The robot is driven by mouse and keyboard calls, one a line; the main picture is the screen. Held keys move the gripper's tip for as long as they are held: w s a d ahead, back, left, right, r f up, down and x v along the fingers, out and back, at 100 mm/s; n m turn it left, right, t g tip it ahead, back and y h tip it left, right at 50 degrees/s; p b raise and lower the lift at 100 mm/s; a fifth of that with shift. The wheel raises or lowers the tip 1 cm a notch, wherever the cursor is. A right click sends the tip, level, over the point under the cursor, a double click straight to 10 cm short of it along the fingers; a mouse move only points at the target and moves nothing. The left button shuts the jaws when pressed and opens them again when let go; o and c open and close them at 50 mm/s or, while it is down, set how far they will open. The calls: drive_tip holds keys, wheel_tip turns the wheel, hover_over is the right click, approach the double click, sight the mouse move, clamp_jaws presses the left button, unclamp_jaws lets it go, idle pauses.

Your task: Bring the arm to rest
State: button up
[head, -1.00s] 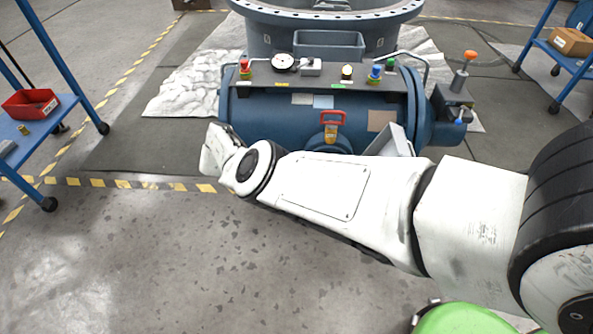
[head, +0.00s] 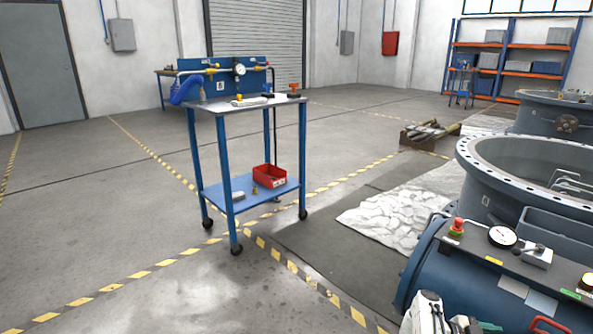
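A white and black piece of my arm (head: 425,314) shows at the bottom edge, right of centre, in front of the blue cylindrical body (head: 432,265). The rest of my arm is outside the picture. I cannot make out my gripper or its fingers. The top of the blue body carries a panel with a red push button (head: 457,227), a round gauge (head: 502,236) and a small lever block (head: 535,256). A red handle (head: 545,325) is partly cut off at the bottom.
A blue wheeled cart (head: 252,190) stands left of centre, with a red bin (head: 269,176) on its lower shelf. A large flanged ring (head: 480,165) stands at the right. A crate (head: 428,138) lies behind. Floor at the left is clear.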

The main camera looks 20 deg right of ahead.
drive_tip(key=w+d+r+n+t+h, duration=0.4)
drive_tip(key=d+n+t+h, duration=0.15)
drive_tip(key=t, duration=0.35)
drive_tip(key=w+a+r+n+t+y, duration=0.2)
drive_tip(key=w+a+n+t+y, duration=0.35)
drive_tip(key=n+t, duration=0.45)
drive_tip(key=w+a+f+n+t+y, duration=0.1)
drive_tip(key=a+f+n+y, duration=0.1)
drive_tip(key=a+n+y, duration=0.4)
drive_tip(key=a+f+n+t+y, duration=0.15)
drive_tip(key=a+y, duration=0.25)
drive_tip(key=a, duration=0.5)
drive_tip(key=s+a+f+n+g+y, duration=0.4)
drive_tip(key=s+a+g, duration=0.3)
drive_tip(key=s+a, duration=0.6)
drive_tip(key=s+a+g, duration=0.3)
drive_tip(key=s+a, duration=0.1)
drive_tip(key=s, duration=0.4)
drive_tip(key=s+a+g, duration=0.3)
drive_tip(key=s+a, duration=0.1)
drive_tip(key=s, duration=0.4)
wheel_tip(320, 180, up, 30)
drive_tip(key=p, duration=2.8)
drive_tip(key=shift+s+f+p, duration=0.15)
drive_tip(key=shift+s+p, duration=0.15)
drive_tip(key=shift+p, duration=0.1)
